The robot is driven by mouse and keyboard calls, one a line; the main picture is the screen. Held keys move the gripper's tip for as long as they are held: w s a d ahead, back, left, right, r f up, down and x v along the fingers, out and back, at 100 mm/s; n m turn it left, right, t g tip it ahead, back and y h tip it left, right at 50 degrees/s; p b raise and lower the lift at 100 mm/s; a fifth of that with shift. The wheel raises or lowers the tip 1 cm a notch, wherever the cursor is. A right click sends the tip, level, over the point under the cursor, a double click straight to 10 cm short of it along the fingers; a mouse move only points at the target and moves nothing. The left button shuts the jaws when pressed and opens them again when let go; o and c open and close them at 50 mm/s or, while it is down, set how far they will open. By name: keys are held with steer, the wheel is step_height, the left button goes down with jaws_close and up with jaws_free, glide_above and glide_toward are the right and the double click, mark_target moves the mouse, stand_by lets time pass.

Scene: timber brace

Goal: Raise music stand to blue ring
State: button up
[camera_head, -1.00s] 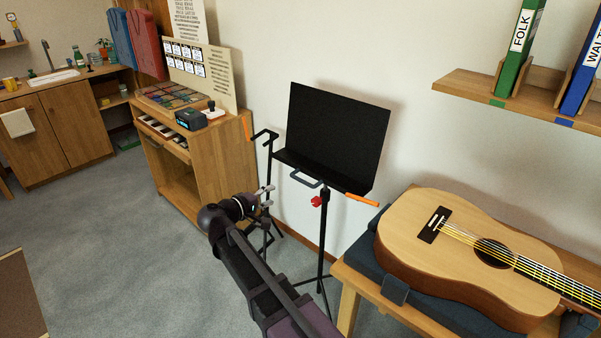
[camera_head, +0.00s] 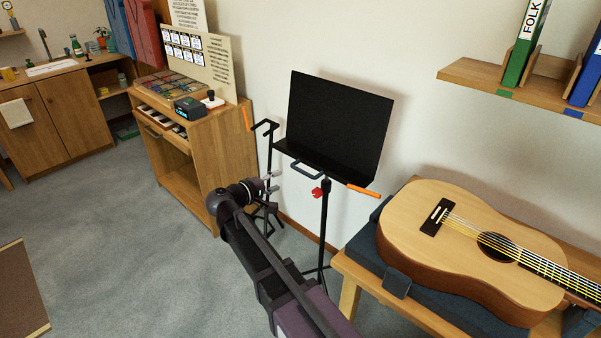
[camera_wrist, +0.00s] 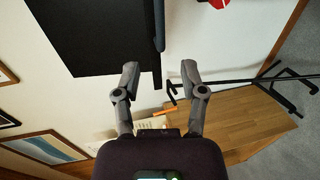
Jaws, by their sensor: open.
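The music stand has a black tilted desk (camera_head: 337,125) on a thin upright pole (camera_head: 324,225). A red knob (camera_head: 321,188) sits on the pole just below the desk. A grey handle (camera_head: 306,171) juts from the desk's lower edge. No blue ring can be made out on the stand. My gripper (camera_head: 271,183) is left of the pole, a little below the handle, apart from it in the picture. In the wrist view my gripper (camera_wrist: 160,76) is open and empty, with the black desk (camera_wrist: 95,35) beyond its fingers and the red knob (camera_wrist: 218,3) at the top edge.
A black hook-topped stand (camera_head: 268,150) is close behind my gripper. A wooden cabinet (camera_head: 215,160) stands left. A guitar (camera_head: 470,245) lies on a padded bench at right. An orange stick (camera_head: 363,190) projects from the desk's right corner. Open carpet (camera_head: 120,240) lies left.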

mark_target(301, 171)
steer(key=b+x, duration=0.2)
steer(key=x, duration=0.9)
steer(key=shift+w+d, duration=0.2)
steer(key=shift+w, duration=0.15)
jaws_close()
